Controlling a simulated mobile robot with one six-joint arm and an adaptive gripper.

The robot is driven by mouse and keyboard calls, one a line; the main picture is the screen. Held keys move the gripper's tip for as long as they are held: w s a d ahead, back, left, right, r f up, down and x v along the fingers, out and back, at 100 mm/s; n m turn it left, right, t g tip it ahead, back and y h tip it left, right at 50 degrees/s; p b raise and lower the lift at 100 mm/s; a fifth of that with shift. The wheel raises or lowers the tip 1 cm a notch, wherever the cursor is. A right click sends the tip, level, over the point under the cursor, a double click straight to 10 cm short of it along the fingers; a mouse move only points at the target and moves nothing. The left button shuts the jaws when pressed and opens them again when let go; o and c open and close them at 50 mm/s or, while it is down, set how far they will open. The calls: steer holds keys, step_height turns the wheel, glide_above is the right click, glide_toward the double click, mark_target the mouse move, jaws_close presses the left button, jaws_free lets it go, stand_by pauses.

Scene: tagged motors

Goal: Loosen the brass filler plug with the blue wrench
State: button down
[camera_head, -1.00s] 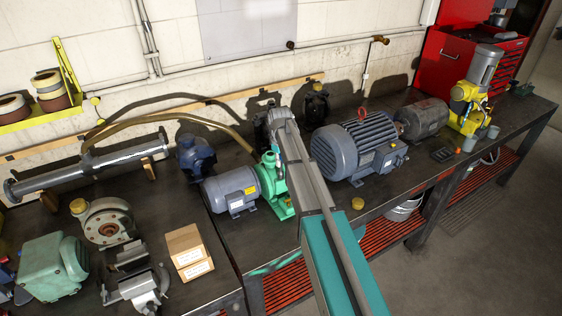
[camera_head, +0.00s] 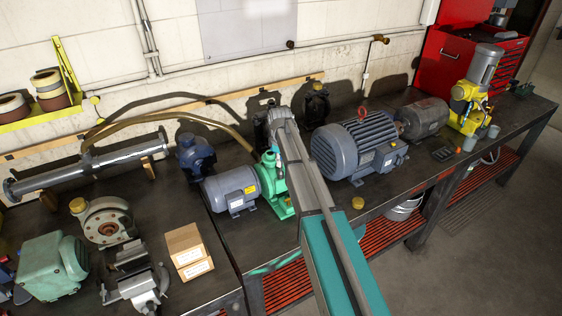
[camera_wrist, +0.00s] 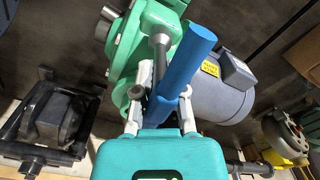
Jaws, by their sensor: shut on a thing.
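The blue wrench (camera_wrist: 188,62) shows in the wrist view, its thick round handle slanting up to the right. My gripper (camera_wrist: 161,94) is shut on it, with one pale finger on each side. The green pump (camera_wrist: 128,42) lies just beyond the fingers; it also shows in the head view (camera_head: 280,202), partly behind my arm. A grey rod-like part (camera_wrist: 161,38) stands between pump and wrench. I cannot make out the brass filler plug, nor whether the wrench's working end is on it. My gripper is mostly hidden by my arm in the head view.
A grey motor (camera_head: 232,190) adjoins the pump on the left. A large finned motor (camera_head: 358,146) stands close to the right of my arm. A small brass-coloured cap (camera_head: 357,203) lies near the bench edge.

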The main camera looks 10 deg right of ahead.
steer(key=shift+n, duration=0.6)
steer(key=shift+m, duration=0.6)
steer(key=shift+r, duration=0.1)
steer(key=shift+r+p, duration=0.9)
steer(key=shift+p, duration=0.1)
step_height(320, 180, up, 5)
steer(key=p, duration=0.5)
